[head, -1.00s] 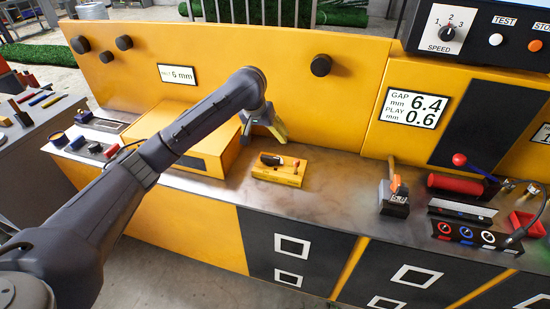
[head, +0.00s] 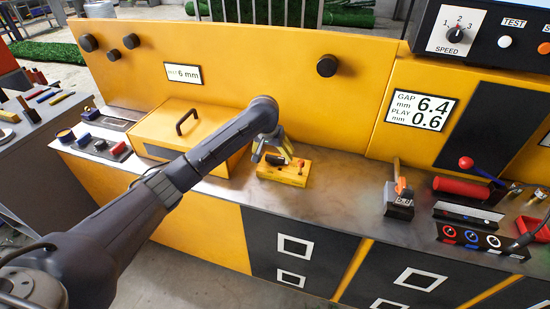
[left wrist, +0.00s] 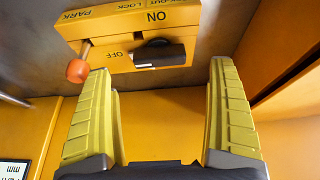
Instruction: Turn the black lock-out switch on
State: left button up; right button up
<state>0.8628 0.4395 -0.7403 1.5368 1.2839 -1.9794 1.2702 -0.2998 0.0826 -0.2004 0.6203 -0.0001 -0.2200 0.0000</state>
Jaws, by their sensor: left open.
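The yellow lock-out block (head: 284,175) sits on the grey bench top. Its black switch handle (head: 275,160) lies on top, beside a small red-knobbed lever (head: 300,163). In the left wrist view the block shows upside down, with ON, OFF, LOCK and PARK printed on it. There the black handle (left wrist: 162,53) lies sideways near OFF, and the lever's orange-red knob (left wrist: 77,70) is at left.
A yellow box with a black handle (head: 187,121) stands left of the block, near my left arm. A small orange-levered device (head: 399,197) and a red cylinder (head: 460,187) are to the right. The yellow back panel (head: 250,75) rises behind. Bench between block and orange-levered device is clear.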

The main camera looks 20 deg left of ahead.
aim_at(275, 157)
pick_arm(q)
jog(key=shift+x, duration=2.65)
jog(key=shift+c, duration=0.4)
jog(key=c, duration=1.1)
